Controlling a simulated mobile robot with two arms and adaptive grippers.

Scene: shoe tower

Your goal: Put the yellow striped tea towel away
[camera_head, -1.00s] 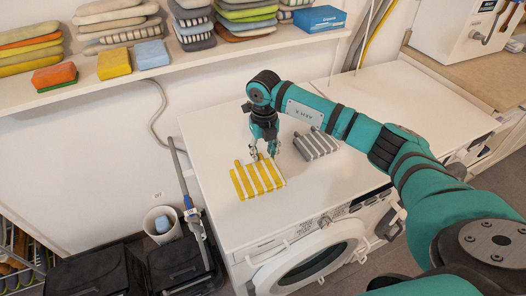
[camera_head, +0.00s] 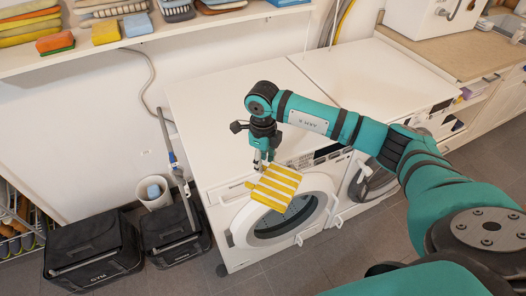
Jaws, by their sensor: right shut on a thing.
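The yellow towel (camera_head: 276,187) with white stripes hangs from my right gripper (camera_head: 266,160), which is shut on its upper edge. The towel is in front of the left washing machine (camera_head: 212,120), covering part of its control panel and the top of its round door (camera_head: 318,222). The towel is folded flat and tilted. My right arm comes in from the right, across the machine tops. My left gripper is not in view.
A shelf (camera_head: 140,41) above holds folded towels and sponges. The visible left machine top is bare. Clear floor lies in front.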

